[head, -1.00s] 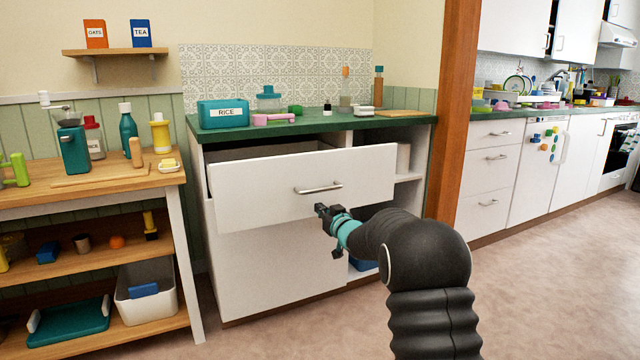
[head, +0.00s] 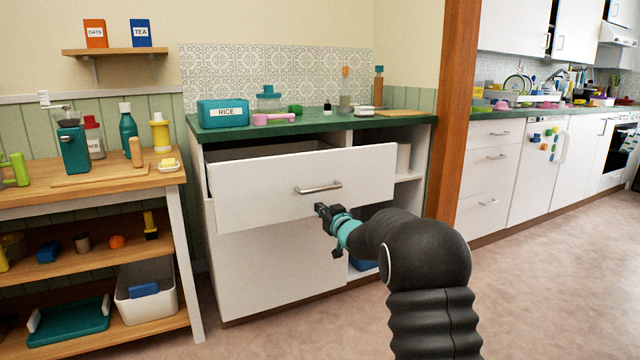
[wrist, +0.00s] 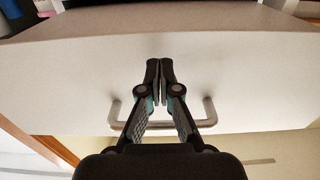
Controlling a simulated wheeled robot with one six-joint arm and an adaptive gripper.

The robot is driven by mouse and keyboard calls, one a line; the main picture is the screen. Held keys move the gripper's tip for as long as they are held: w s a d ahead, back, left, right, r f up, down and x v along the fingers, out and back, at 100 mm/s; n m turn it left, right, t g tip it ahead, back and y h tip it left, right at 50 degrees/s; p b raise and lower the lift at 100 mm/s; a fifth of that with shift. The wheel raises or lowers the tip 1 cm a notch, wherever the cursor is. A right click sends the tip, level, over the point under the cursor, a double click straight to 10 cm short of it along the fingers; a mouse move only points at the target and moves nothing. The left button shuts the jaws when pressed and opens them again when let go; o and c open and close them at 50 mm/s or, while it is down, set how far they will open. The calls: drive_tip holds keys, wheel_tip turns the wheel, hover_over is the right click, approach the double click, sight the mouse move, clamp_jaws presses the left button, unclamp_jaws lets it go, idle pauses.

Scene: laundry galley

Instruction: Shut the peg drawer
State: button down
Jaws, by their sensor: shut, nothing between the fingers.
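The peg drawer (head: 262,190) is a wide white drawer under the green counter, and it stands pulled out, with a dark gap behind its front. Its metal bar handle (head: 318,188) is on the drawer front, and it also shows in the wrist view (wrist: 204,122). My gripper (head: 321,209) is near the drawer front, just below the handle in the head view. In the wrist view my gripper (wrist: 160,68) has its fingertips together in front of the white drawer face, between the two ends of the handle. I cannot tell whether the fingertips touch the face.
The green countertop (head: 215,134) above holds a teal rice box (head: 222,114) and several small items. An open shelf (head: 408,178) is right of the drawer. A wooden side table (head: 100,186) stands at left. The floor (head: 530,290) at right is clear.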

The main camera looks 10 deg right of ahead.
drive_tip(key=shift+p+x, duration=0.45)
drive_tip(key=shift+x, duration=0.55)
drive_tip(key=shift+w, duration=0.1)
